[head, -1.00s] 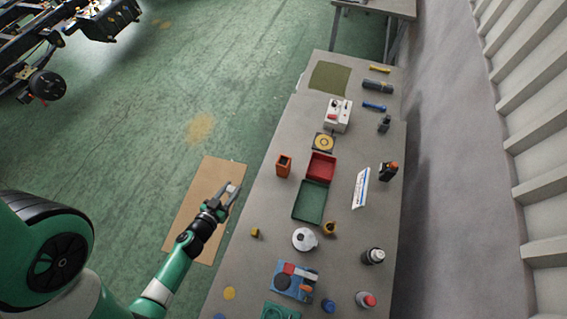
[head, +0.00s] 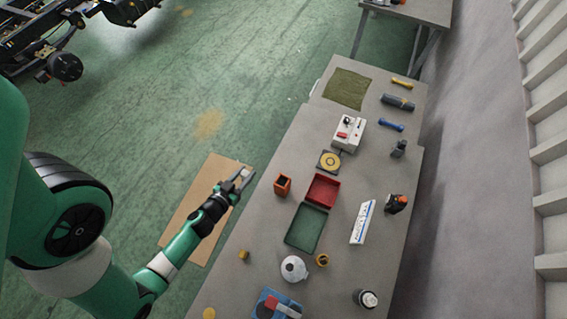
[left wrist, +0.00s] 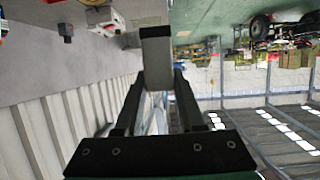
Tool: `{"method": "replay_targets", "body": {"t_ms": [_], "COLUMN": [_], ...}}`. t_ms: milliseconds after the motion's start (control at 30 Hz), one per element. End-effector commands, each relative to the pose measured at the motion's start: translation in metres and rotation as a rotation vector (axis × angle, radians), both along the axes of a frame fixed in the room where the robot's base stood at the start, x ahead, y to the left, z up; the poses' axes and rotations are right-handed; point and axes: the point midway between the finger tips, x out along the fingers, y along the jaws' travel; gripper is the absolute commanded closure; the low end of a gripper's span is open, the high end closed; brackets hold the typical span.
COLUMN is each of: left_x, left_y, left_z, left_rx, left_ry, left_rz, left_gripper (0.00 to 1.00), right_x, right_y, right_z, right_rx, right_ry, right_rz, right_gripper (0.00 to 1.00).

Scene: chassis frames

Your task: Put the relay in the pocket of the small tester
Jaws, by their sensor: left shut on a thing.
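My left gripper (head: 243,177) is held out over the floor side of the bench's left edge. It is shut on a small grey block, taken to be the relay (left wrist: 156,46), which shows between the fingertips in the left wrist view. A white box with red and dark parts on top, apparently the small tester (head: 348,133), stands on the bench, up and to the right of the gripper. A white box with red also shows in the left wrist view (left wrist: 104,19). Its pocket cannot be made out. My right gripper is not in view.
On the grey bench (head: 265,215) are an orange holder (head: 283,184), a red tray (head: 322,190), a green tray (head: 306,228), a yellow round pad (head: 329,161) and a white round container (head: 293,268). A green mat (head: 347,88) lies at the far end. A brown floor board (head: 192,212) lies below the gripper.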

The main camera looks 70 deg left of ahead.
Motion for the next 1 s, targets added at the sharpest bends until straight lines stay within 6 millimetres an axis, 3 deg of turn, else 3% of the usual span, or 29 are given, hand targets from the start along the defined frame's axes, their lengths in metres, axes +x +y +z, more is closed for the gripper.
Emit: {"method": "replay_targets", "body": {"t_ms": [33,167,300,467,600,700,1000], "left_x": [0.006,0.018,0.044,0.084,0.110,0.122,0.135], "left_y": [-0.001,-0.006,-0.006,-0.006,-0.005,-0.005,-0.004], "left_z": [-0.010,-0.019,-0.031,-0.042,-0.076,-0.089,-0.105], "left_rx": [0.003,-0.015,-0.011,-0.014,-0.015,-0.015,-0.016], "left_ry": [-0.005,0.002,0.002,0.005,0.007,0.007,0.006], "left_rz": [-0.006,-0.019,-0.022,-0.019,-0.014,-0.012,-0.012], "left_gripper": [1.00,1.00,1.00,1.00,1.00,1.00,1.00], "right_x": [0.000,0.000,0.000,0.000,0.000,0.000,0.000], "right_y": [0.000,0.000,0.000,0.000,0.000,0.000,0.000], "right_z": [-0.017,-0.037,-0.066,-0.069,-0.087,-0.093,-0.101], "right_rx": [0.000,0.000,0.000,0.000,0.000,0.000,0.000], "right_ry": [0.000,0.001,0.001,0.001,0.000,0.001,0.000], "right_rz": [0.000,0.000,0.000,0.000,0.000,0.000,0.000], "right_gripper": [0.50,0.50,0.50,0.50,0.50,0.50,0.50]}}
